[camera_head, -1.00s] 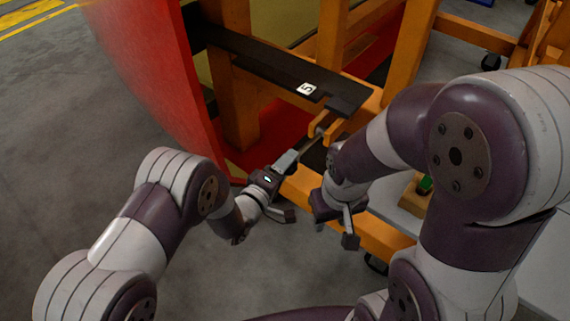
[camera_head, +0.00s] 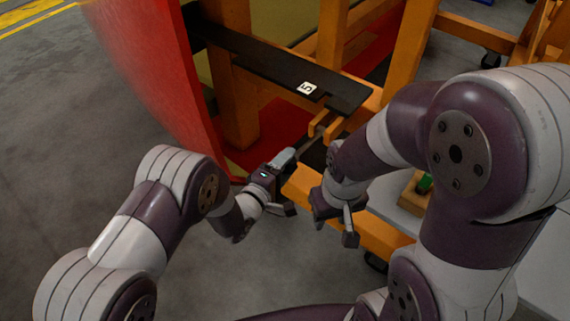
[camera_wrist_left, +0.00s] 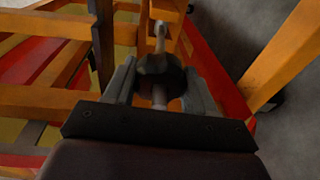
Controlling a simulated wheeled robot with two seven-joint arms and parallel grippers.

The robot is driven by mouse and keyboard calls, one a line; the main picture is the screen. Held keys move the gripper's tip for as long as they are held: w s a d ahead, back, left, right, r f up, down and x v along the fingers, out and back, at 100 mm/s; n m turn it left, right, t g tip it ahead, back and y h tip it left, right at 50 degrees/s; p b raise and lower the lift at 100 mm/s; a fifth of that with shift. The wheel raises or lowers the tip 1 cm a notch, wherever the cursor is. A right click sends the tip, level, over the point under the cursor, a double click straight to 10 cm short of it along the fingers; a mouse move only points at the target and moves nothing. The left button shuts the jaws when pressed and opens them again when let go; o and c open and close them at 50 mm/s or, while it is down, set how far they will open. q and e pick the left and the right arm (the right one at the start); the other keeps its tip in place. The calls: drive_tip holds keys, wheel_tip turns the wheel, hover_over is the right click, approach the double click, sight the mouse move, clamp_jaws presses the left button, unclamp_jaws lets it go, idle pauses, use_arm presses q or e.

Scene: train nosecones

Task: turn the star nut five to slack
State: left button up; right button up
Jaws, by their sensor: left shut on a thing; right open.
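The star nut five shows in the left wrist view as a dark knob (camera_wrist_left: 158,78) on a pale threaded rod (camera_wrist_left: 160,36) that runs to the orange frame. My left gripper (camera_wrist_left: 160,92) is shut on this nut, one finger on each side. In the head view my left gripper (camera_head: 284,160) is below the black plate, and the nut is hidden there by the gripper. A white label marked 5 (camera_head: 307,88) lies on the black plate (camera_head: 270,65) above. My right gripper (camera_head: 335,222) is open and empty, to the right of the left one and apart from it.
A large red panel (camera_head: 150,70) stands to the left of my left gripper. Orange frame beams (camera_head: 237,105) stand behind and right of it. An orange lower beam (camera_head: 385,235) runs beneath my right gripper. The grey floor (camera_head: 60,130) is open at left.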

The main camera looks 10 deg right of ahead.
use_arm(q)
drive_tip(key=o, duration=1)
drive_tip(key=shift+s+f, duration=0.1)
drive_tip(key=shift+f, duration=0.05)
drive_tip(key=v, duration=1.2)
drive_tip(key=shift+s+a, duration=0.2)
drive_tip(key=shift+a, duration=0.05)
